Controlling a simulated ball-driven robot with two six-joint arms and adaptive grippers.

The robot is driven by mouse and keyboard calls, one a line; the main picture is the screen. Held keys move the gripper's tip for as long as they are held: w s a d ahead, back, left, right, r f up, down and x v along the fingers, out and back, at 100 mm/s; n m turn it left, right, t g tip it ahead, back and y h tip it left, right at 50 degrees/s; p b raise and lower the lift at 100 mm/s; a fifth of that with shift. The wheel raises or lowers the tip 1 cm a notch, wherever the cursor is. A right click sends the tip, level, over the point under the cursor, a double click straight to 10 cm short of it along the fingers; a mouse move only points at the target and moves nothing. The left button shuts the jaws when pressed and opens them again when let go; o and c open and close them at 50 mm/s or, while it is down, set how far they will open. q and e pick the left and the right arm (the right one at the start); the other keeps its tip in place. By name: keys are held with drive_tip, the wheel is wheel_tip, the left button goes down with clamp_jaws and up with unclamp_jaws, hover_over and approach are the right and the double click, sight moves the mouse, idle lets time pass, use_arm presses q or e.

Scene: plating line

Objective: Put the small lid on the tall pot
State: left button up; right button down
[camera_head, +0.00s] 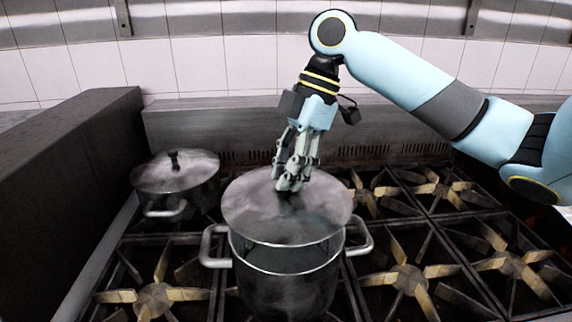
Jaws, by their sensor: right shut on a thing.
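The tall pot (283,292) stands on the stove in the middle front, with a handle on each side. A round metal lid (255,220) is over its mouth. A gap at the front shows the pot's dark inside, so the lid is raised or tilted there. My right gripper (290,187) points down and is shut on the lid's knob, which its fingers mostly hide. Whether the lid touches the back of the rim cannot be told. My left gripper is not in view.
A lower pot (182,202) with its own knobbed lid (174,172) stands at the back left. Burner grates (410,280) to the right are empty. A dark wall block (75,175) bounds the left, and a backsplash (215,125) stands behind.

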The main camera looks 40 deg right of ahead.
sight(287, 197)
drive_tip(key=shift+f+b, duration=0.7)
drive_tip(key=shift+f, duration=0.1)
drive_tip(key=shift+f+b, duration=0.9)
drive_tip(key=shift+b, duration=0.05)
drive_tip(key=shift+f+b, duration=0.4)
drive_tip(key=shift+f, duration=0.5)
drive_tip(key=shift+p, duration=0.3)
drive_tip(key=shift+f, duration=0.4)
drive_tip(key=c, duration=0.5)
unclamp_jaws()
